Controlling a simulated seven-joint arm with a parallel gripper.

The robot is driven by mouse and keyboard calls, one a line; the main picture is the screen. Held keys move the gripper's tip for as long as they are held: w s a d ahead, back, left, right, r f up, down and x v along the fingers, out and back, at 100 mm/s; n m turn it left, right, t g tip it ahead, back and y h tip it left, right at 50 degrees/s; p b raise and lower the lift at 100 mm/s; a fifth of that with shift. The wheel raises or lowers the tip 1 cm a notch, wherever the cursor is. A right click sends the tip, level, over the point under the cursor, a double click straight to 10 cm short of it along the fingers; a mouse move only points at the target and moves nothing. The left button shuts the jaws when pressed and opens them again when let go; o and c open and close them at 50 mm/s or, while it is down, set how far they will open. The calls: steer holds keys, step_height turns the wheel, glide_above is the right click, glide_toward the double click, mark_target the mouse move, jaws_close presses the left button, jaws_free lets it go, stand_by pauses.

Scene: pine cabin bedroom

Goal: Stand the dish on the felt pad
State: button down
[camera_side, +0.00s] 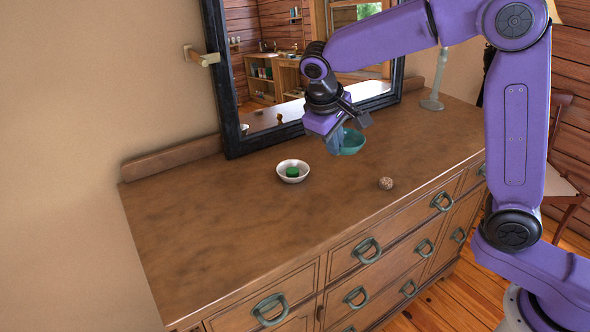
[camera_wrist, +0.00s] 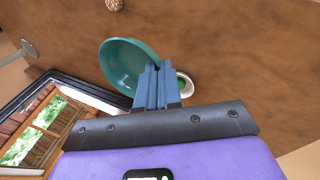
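The dish is a teal bowl (camera_side: 353,143); in the wrist view (camera_wrist: 122,62) it looks large and close. My gripper (camera_side: 336,146) points down with its blue fingers nearly together at the bowl's left rim. In the wrist view the fingertips (camera_wrist: 158,68) pinch that rim, and the bowl appears held above the dresser top. A small green disc (camera_side: 292,172), which looks like the felt pad, lies inside a white bowl (camera_side: 282,178) left of my gripper. In the wrist view the fingers partly hide the white bowl (camera_wrist: 189,87).
A brown speckled ball (camera_side: 385,183) lies near the front edge of the wooden dresser (camera_side: 215,225). A dark-framed mirror (camera_side: 232,105) stands at the back. A clear glass stand (camera_side: 432,103) is at the far right. The dresser's left part is bare.

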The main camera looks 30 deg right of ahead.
steer(key=shift+n, duration=0.4)
steer(key=shift+w+a+f, duration=0.65)
steer(key=shift+w+f, duration=1)
steer(key=shift+w, duration=0.75)
steer(key=shift+w+a+f, duration=0.6)
steer(key=shift+w+f, duration=1.05)
steer(key=shift+w, duration=0.7)
steer(key=shift+w+a+f, duration=0.65)
steer(key=shift+w+f, duration=1)
steer(key=shift+w, duration=0.75)
steer(key=shift+f, duration=1.45)
steer(key=shift+f, duration=0.1)
steer(key=c, duration=1.3)
jaws_free()
